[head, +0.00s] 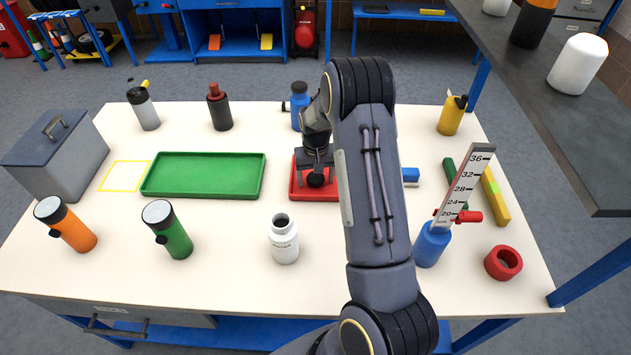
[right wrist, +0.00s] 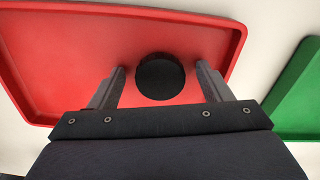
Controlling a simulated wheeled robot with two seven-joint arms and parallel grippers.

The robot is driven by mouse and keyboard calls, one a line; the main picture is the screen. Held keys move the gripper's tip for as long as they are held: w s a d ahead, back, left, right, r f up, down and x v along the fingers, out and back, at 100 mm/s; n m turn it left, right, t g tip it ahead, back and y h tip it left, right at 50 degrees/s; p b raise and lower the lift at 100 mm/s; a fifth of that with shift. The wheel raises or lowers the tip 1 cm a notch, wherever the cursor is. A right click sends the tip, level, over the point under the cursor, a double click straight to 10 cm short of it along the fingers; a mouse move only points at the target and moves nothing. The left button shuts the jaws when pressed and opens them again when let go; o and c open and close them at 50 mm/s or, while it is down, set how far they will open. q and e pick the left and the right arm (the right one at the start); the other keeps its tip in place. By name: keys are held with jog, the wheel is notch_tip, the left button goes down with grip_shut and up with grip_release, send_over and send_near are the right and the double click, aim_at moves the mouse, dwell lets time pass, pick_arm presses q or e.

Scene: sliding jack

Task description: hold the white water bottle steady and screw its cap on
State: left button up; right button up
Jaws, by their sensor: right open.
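The white water bottle (head: 284,240) stands upright and uncapped near the front middle of the table, its dark mouth open. A round black cap (right wrist: 160,77) lies on the red tray (right wrist: 60,60), and it also shows in the head view (head: 316,180). My right gripper (right wrist: 160,82) is open above the red tray, with one finger on each side of the cap. My right arm hides the right part of the tray in the head view. My left gripper is not in view.
A green tray (head: 204,175) lies left of the red one. Orange (head: 66,225) and green (head: 168,230) bottles stand front left, beside a grey box (head: 57,150). A blue bottle (head: 432,243) and red ring (head: 503,263) are at the right. Bare table surrounds the white bottle.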

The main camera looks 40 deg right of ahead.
aim_at(316, 178)
jog(key=shift+c, duration=0.4)
jog(key=c, duration=1)
jog(key=shift+r+p, duration=0.4)
jog(key=shift+r, duration=0.2)
notch_tip(316, 178, up, 3)
jog(key=shift+f+p, duration=0.1)
jog(key=shift+p, duration=0.7)
jog(key=w+a+r+p, duration=0.2)
jog(key=w+r, duration=0.1)
jog(key=w, duration=0.1)
jog(key=w+a+r+p, duration=0.2)
jog(key=w+a+r, duration=0.1)
jog(key=w+a+r+p, duration=0.2)
jog(key=w+a+r, duration=0.1)
jog(key=w, duration=0.1)
jog(key=shift+w+p, duration=0.3)
